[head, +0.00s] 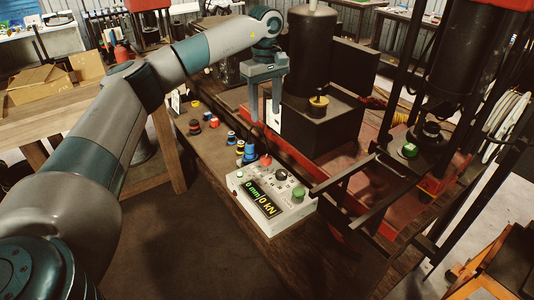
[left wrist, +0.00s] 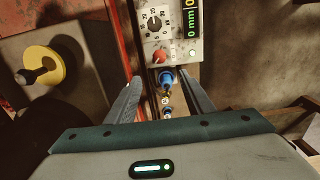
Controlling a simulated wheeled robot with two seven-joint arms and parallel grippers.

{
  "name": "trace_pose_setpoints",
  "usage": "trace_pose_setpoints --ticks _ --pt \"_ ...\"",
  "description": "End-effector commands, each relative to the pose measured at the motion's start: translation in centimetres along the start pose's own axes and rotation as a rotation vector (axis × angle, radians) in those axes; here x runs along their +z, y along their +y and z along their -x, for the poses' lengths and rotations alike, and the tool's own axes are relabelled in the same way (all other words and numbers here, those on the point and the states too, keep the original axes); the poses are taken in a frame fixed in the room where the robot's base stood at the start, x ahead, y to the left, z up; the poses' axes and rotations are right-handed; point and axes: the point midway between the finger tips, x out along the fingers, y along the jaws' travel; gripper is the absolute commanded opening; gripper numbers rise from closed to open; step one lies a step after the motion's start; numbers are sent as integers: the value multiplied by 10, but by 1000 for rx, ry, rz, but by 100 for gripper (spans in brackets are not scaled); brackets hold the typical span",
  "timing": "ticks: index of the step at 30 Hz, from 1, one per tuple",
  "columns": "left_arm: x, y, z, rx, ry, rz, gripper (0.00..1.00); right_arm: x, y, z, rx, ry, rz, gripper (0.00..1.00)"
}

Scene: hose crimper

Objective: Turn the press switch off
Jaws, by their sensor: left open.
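The press control box (head: 245,200) is pale, with a lit display (head: 262,199) reading 0 mm and 0 kN. On it are a black dial (head: 281,174), a green button (head: 298,192) and a red knob (head: 265,160) at its far end. Which control is the press switch is not labelled legibly. My left gripper (head: 264,116) is open and empty, pointing down above and beyond the box, apart from it. My right gripper is not in view.
Blue fittings (head: 249,154) stand close behind the box, with red and black ones (head: 195,127) farther left on the bench. The black press with a yellow-ringed knob (head: 318,102) stands right of my gripper. Black metal bars (head: 345,180) lie right of the box.

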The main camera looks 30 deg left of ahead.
Motion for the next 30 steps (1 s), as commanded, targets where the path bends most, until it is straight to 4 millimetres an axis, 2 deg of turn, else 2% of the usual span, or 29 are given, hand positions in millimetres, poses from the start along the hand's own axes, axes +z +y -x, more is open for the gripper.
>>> trace_pose_setpoints --ticks 2,5,14,30 --pt "0 0 0 0 0 0 48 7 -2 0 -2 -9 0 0" --pt "0 0 -2 -1 -1 0 48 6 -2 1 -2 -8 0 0" --pt "0 0 -25 -2 -1 0 48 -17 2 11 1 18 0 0" --pt "1 -1 -118 -4 -2 -1 48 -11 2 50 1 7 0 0"
